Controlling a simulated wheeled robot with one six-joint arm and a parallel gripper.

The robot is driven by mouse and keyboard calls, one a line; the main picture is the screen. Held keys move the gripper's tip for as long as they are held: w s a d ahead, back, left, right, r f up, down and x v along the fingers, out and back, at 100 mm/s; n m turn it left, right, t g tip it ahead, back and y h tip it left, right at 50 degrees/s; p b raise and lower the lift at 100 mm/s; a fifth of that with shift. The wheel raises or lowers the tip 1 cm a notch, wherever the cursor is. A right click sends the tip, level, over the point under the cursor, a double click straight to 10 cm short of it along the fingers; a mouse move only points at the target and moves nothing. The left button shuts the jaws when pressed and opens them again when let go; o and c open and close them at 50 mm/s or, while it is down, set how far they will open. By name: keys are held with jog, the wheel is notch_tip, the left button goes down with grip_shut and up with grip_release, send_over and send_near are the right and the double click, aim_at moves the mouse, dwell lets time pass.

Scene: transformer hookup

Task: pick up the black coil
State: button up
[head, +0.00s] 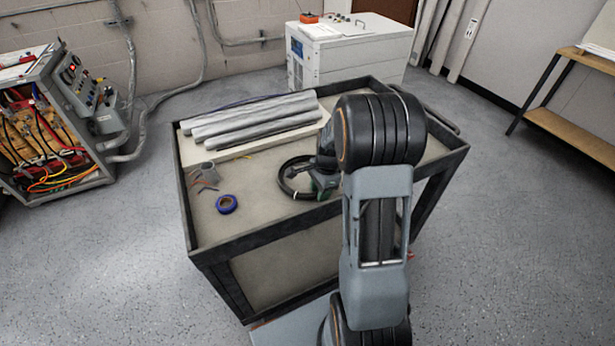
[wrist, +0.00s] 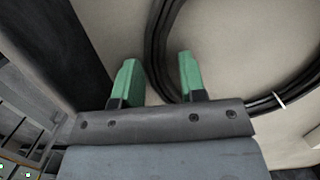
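The black coil (head: 287,180) lies on the cart top, just left of my arm in the head view. In the wrist view, strands of the black coil (wrist: 156,50) curve down past my right fingertip and away to the right. My gripper (wrist: 157,75) has two green fingers set well apart, with bare cart surface and part of the coil's edge showing between and beyond them. Whether the fingers touch the coil cannot be told. In the head view my gripper (head: 322,184) is partly hidden behind my arm and is over the right part of the coil.
The cart (head: 270,228) has a raised dark rim. An open wiring cabinet (head: 50,130) stands left, a white cabinet (head: 350,55) behind. The floor around the cart is clear.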

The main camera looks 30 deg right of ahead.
grip_shut()
jog(key=shift+r, duration=0.15)
dwell(0.5)
